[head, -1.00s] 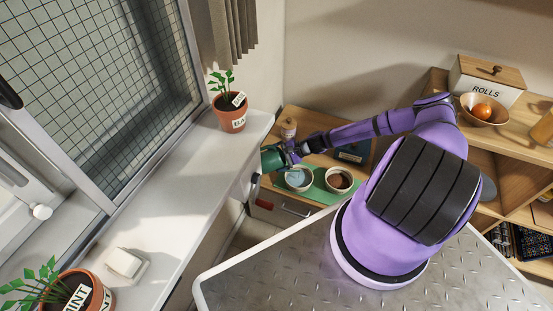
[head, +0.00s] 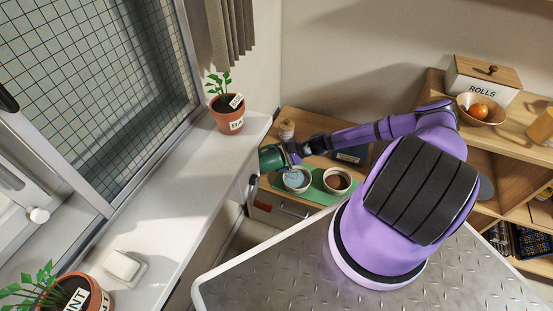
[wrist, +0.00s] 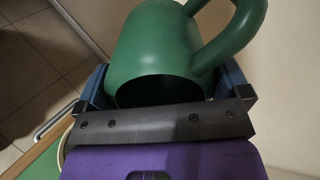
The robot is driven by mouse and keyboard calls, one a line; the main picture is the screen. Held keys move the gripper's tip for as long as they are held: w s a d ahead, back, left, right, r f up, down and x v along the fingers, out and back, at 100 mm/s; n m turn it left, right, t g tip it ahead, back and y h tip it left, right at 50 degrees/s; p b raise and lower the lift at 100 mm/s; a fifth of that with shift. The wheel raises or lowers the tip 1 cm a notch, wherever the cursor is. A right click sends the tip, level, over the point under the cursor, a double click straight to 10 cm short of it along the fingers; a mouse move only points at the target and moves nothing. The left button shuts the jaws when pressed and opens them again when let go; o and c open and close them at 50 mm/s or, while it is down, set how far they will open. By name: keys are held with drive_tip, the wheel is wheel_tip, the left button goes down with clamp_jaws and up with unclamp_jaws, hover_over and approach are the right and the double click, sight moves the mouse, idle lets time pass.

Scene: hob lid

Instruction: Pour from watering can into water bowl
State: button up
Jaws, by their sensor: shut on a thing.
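The green watering can (head: 270,159) is held in my gripper (head: 286,154), above and beside the left bowl in the head view. In the wrist view, the can (wrist: 155,45) fills the space between the blue fingers of my gripper (wrist: 163,85), with its dark opening facing the camera and its handle at upper right. The water bowl (head: 297,190), pale with bluish contents, stands on a green mat (head: 318,194). I cannot see the spout's tip or any water stream.
A second pale bowl (head: 337,190) with brown contents stands right of the water bowl. A white windowsill (head: 190,205) with a potted plant (head: 228,119) lies close left of the can. A small jar (head: 287,130) stands behind on the wooden cabinet.

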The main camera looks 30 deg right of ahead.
drive_tip(key=shift+s+d+r+t+y, duration=0.2)
drive_tip(key=shift+d+r+t+y, duration=0.1)
drive_tip(key=shift+d+r+y, duration=0.25)
idle(0.9)
drive_tip(key=shift+f, duration=0.1)
